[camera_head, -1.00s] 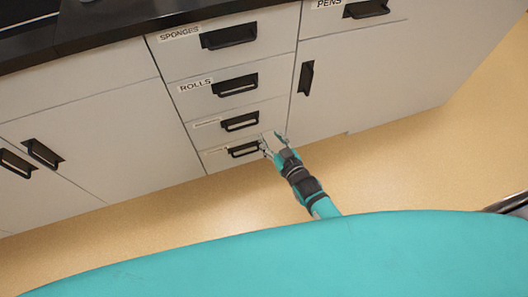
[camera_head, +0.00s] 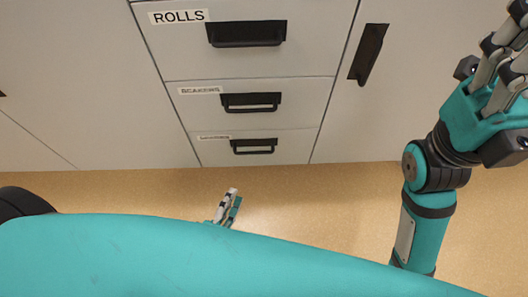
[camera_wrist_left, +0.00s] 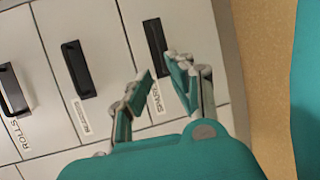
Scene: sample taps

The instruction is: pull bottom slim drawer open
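The bottom slim drawer (camera_head: 290,148) is the lowest in the stack, with a black handle (camera_head: 254,146) and a small label; its front looks flush with the cabinet. In the left wrist view the same drawer's handle (camera_wrist_left: 155,45) lies just beyond my left gripper (camera_wrist_left: 160,75), whose fingers are apart with nothing between them. In the head view my left gripper (camera_head: 232,196) shows small, below the drawer, partly hidden behind my teal body. My right gripper (camera_head: 506,55) is large at the upper right, away from the drawers, its fingers cut off by the picture's edge.
Above are the beakers drawer (camera_head: 303,105) and the rolls drawer (camera_head: 310,45), both shut. A cabinet door with an upright black handle (camera_head: 368,54) stands to the right. Bare tan floor (camera_head: 330,200) lies between the cabinets and my body.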

